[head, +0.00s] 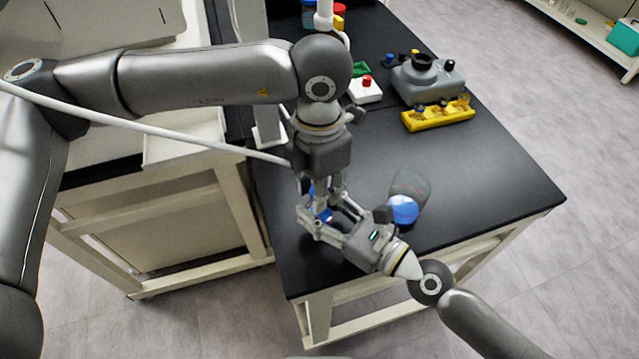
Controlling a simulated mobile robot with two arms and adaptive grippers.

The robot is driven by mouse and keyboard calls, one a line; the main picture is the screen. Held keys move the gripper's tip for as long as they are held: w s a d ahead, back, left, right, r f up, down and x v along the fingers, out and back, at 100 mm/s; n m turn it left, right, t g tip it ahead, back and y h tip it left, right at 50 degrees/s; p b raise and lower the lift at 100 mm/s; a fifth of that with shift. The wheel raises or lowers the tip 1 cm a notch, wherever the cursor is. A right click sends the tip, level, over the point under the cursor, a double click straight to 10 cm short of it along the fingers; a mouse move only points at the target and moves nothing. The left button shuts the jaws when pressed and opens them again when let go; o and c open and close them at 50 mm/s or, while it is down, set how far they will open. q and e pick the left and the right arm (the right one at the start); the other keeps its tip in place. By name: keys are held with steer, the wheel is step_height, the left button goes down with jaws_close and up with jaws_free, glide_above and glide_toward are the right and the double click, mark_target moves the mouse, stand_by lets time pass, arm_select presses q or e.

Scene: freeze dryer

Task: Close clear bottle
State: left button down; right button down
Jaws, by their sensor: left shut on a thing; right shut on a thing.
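My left gripper (322,192) points straight down over the front left of the black bench. My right gripper (318,222) reaches in from the lower right, and its fingers meet the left gripper's fingertips. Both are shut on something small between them. Blue patches (325,214) show there, seemingly a blue cap on or over a clear bottle; the fingers hide most of it, and I cannot tell how the cap sits. Another clear bottle (411,184) with a blue cap (403,209) is on the bench to the right, apart from both grippers.
A grey device (428,82), a yellow rack (438,115) and a white box with a red knob (364,91) stand farther back. The black bench (500,180) is clear at the right. Its front edge runs below my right gripper.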

arm_select(q)
steer(key=m, duration=0.6)
steer(key=c, duration=1.1)
jaws_free()
steer(key=shift+o, duration=0.2)
step_height(320, 180, up, 12)
arm_select(e)
steer(key=c, duration=0.7)
jaws_free()
steer(key=shift+c, duration=0.2)
